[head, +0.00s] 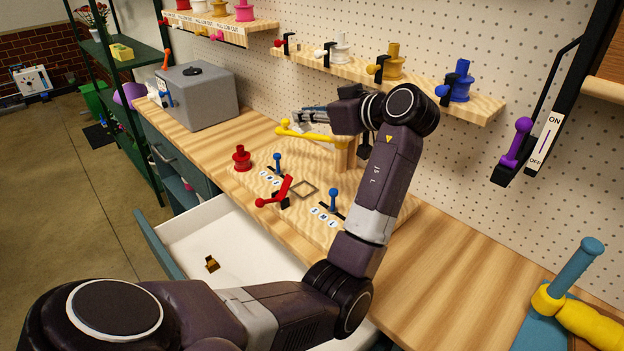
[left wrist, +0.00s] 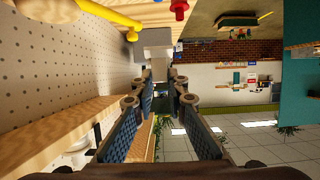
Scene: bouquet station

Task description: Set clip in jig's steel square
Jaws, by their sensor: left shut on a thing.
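The jig is a pale wood board (head: 375,222) on the bench, with a thin square steel outline (head: 303,190) near its middle; the square looks empty. My left gripper (head: 302,118) hangs above the back of the board, by the yellow lever on its wooden post. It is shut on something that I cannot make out. The left wrist view shows both blue-padded fingers (left wrist: 161,88) but no clear outline of a held thing. A small brown-gold piece (head: 212,263) lies in the open white drawer; I cannot tell whether it is a clip. My right gripper is not in view.
The yellow lever (head: 308,135) is close to my left gripper. A red lever (head: 275,193), blue knobs and a red spool (head: 242,158) stand on or beside the board. A grey box (head: 200,98) is at the left. Bare bench lies at the right (head: 465,275).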

